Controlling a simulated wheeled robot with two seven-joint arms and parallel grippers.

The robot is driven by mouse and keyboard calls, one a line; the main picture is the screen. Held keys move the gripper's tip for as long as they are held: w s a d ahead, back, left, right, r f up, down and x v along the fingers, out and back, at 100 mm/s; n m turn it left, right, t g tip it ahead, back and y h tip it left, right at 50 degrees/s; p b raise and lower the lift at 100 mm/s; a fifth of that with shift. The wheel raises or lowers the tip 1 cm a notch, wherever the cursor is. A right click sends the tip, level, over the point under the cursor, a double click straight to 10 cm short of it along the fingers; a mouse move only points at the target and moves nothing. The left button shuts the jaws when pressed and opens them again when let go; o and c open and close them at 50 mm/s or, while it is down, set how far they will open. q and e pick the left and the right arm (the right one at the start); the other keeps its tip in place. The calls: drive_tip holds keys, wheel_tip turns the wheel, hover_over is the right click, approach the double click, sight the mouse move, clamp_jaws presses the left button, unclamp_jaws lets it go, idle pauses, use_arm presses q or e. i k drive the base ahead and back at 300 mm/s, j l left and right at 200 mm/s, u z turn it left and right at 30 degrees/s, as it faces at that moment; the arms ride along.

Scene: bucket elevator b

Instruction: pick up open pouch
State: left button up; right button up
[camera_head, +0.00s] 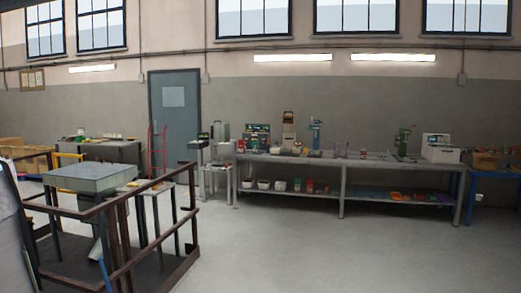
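No open pouch can be made out in this view; the items on the benches are too small and far to tell apart. The long grey workbench (350,165) stands against the back wall and bears several machines and small items. A lower shelf (385,198) under it holds several coloured items and bins. Neither of my grippers is in view.
At the left, a platform with brown railings (150,225) stands near me, with a grey box-like top (90,177) beside it. A red hand truck (157,150) is near the blue-grey door (175,115). A blue table (492,185) is at far right. The middle floor (300,250) is clear.

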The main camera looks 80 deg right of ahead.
sight(256, 143)
drive_tip(key=z, duration=2.8)
